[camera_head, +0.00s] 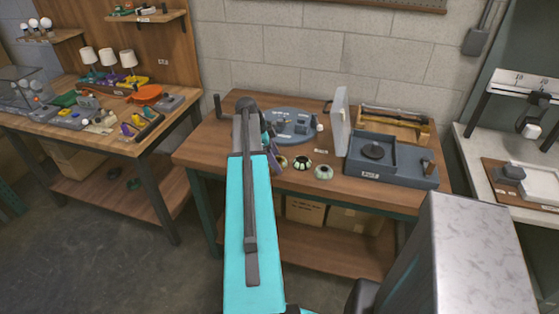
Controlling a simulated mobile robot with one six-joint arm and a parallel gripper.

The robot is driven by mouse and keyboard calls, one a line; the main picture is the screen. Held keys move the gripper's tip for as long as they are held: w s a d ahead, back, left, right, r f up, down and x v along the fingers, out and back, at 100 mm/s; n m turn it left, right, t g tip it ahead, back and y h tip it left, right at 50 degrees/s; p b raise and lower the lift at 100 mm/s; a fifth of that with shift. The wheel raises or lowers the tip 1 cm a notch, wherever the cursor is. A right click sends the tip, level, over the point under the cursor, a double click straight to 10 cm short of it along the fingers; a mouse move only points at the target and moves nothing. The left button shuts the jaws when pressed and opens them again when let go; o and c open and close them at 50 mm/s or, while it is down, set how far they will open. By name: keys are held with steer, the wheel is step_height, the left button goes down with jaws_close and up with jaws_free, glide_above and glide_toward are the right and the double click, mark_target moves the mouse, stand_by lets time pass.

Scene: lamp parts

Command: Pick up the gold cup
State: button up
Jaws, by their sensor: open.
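Several small round cup-like pieces sit near the front of the middle wooden bench. The middle piece (301,162) looks dark with gold tones and may be the gold cup; it is too small to be sure. A pale green-white piece (323,171) with a dark centre sits to its right. Another small piece (282,160) sits to its left, close to my arm. My gripper (272,150) is mostly hidden behind my arm at the bench, just left of these pieces. It is open, and I see nothing held in it.
A round blue-grey tray (290,135) with small parts lies behind the pieces. A grey box with a raised lid (355,165) stands to the right, with a wooden tray (410,128) behind. A left bench (140,145) holds lamps and tools. Bare wood shows along the front edge.

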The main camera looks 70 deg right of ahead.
steer(key=shift+c, duration=0.3)
steer(key=c, duration=1.1)
steer(key=shift+r, duration=0.1)
steer(key=shift+r+b, duration=0.9)
steer(key=shift+r, duration=0.75)
steer(key=a+r+b, duration=0.1)
steer(key=a+b, duration=0.2)
steer(key=a, duration=1.3)
steer(key=shift+s+r+b, duration=0.25)
steer(key=shift+s+b, duration=0.05)
steer(key=shift+b, duration=0.1)
